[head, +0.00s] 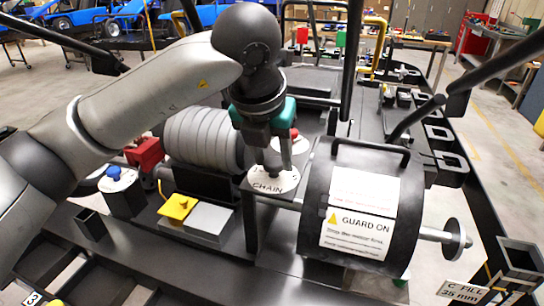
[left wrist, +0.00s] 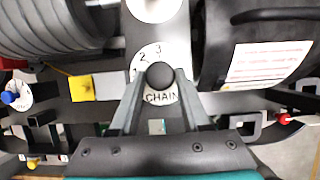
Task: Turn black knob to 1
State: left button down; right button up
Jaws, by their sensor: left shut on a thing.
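The black knob (left wrist: 160,76) sits at the middle of a round white dial (left wrist: 163,97) marked CHAIN in the left wrist view. The numbers 2 and 3 show on the dial beyond the knob, with a partly covered mark to their left. Which number the knob points to I cannot tell. My left gripper (left wrist: 160,85) is shut on the knob, one finger on each side. In the head view my left gripper (head: 277,165) reaches down to the CHAIN dial (head: 272,183) from above and hides the knob. My right gripper is not in view.
A black guard drum (head: 318,205) with a GUARD ON label stands close to the right of the dial. A grey ribbed cylinder (head: 200,138) is to the left. A blue knob (head: 113,173) and a yellow part (head: 178,206) stand farther left.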

pick_arm(q)
jog(key=shift+c, duration=1.9)
grip_release()
jog(key=v, duration=0.7)
jog(key=shift+r+p, duration=0.2)
jog(key=shift+p, duration=0.15)
jog(key=shift+s, duration=0.15)
